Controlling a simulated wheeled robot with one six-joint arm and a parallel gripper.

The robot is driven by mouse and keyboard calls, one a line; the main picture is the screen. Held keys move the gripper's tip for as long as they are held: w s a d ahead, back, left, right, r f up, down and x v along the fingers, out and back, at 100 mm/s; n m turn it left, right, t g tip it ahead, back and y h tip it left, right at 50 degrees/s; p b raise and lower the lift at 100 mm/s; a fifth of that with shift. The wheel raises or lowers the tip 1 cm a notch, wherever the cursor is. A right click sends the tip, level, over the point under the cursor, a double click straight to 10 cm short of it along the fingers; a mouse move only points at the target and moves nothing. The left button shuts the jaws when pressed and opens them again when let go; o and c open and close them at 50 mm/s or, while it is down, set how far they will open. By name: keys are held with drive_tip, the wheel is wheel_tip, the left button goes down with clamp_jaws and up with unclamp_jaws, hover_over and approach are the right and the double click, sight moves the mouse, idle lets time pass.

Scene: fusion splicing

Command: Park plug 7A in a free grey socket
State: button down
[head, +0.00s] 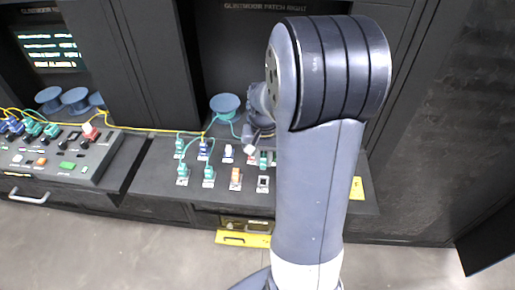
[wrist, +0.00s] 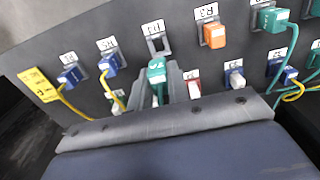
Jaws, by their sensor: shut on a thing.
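Plug 7A (wrist: 157,72) is a teal plug with a white label, near the middle of the wrist view. My gripper (wrist: 160,86) is shut on it, with grey finger parts beside it. In the head view my arm covers most of the gripper, and a teal plug (head: 264,158) shows beside it. I cannot tell whether 7A is clear of the panel or still in a socket. An empty grey socket (wrist: 157,45) lies just above 7A in the wrist view; in the head view the empty socket (head: 263,185) is at the right end of the front row.
An orange plug (wrist: 213,34) and a blue plug (wrist: 112,66) flank the empty socket. A red-and-white plug (wrist: 194,88) and a blue-and-white plug (wrist: 234,79) sit close to the gripper. Yellow and teal cables run to several plugs. A console (head: 60,155) stands at left.

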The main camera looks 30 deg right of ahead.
drive_tip(key=shift+s+f+b, duration=0.2)
drive_tip(key=shift+f+b, duration=0.1)
drive_tip(key=shift+f, duration=0.05)
wheel_tip(320, 180, down, 6)
drive_tip(key=b, duration=0.4)
drive_tip(key=shift+r, duration=0.25)
drive_tip(key=shift+f+b, duration=0.5)
drive_tip(key=shift+f, duration=0.05)
idle(1.1)
drive_tip(key=c, duration=1.3)
unclamp_jaws()
drive_tip(key=shift+o, duration=0.2)
drive_tip(key=shift+r, duration=0.1)
wheel_tip(320, 180, up, 11)
drive_tip(key=shift+f, duration=0.1)
